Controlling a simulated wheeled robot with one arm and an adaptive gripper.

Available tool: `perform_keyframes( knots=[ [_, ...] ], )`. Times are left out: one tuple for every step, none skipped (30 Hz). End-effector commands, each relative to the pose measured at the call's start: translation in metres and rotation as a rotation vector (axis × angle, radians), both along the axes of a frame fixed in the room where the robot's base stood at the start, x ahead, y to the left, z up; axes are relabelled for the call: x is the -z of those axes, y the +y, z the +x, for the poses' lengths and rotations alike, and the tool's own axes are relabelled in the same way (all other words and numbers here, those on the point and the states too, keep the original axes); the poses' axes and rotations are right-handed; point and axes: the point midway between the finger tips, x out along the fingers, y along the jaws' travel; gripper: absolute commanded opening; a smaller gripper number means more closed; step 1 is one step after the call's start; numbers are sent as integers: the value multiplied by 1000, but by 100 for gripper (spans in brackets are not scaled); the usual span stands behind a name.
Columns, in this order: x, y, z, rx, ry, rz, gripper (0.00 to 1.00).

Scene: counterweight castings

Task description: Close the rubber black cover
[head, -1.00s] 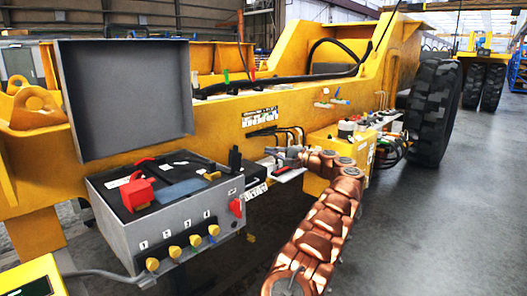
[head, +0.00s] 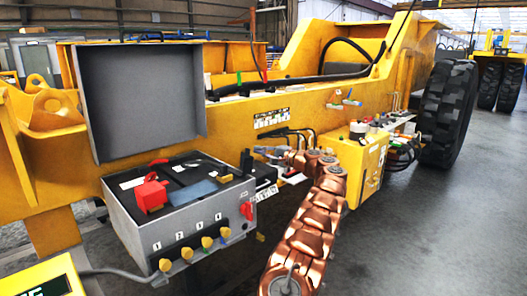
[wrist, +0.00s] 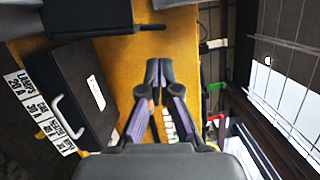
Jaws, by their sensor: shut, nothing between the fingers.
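My gripper (head: 265,152) is shut and empty, in front of the yellow machine's side, to the right of a grey box. Its fingertips meet in the wrist view (wrist: 158,72), over the yellow surface. A black upright piece (head: 246,162) stands at the right rear corner of the grey box, just left of my gripper. In the wrist view a black case face (wrist: 82,85) with a pale handle and printed labels lies left of the fingers, apart from them. I cannot tell which black part is the rubber cover.
The grey box (head: 160,238) has yellow knobs, a red block (head: 151,193) and a raised dark lid (head: 145,90). A yellow box (head: 362,170) with fittings is right of my arm. Cables run behind my gripper. The floor at right is open.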

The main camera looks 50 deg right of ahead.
Motion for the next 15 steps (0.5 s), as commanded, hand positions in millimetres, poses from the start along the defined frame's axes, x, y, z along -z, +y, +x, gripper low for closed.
perform_keyframes(
  knots=[
    [-2, 4, 1, -3, -3, 2, 0],
    [-1, 7, 1, -5, -2, 2, 0],
    [-2, 8, 1, -3, -2, 2, 0],
    [-2, 9, 0, -2, -2, 1, 0],
    [-3, 10, 0, -1, -3, 3, 0],
    [-3, 12, 0, -1, -2, 4, 0],
    [-3, 13, 0, 0, -2, 4, 0],
    [-4, 15, 0, 0, -3, 2, 0],
    [-4, 16, 0, 1, -3, 2, 0],
    [-4, 17, 0, 1, -3, 2, 0],
    [-4, 18, 0, 1, -2, 1, 0],
    [-3, 19, 0, 1, -2, 0, 0],
    [-3, 20, 0, 1, -1, 0, 0],
    [-3, 21, 0, 1, 0, 0, 0],
    [-2, 22, 0, 1, 0, 1, 0]
  ],
)
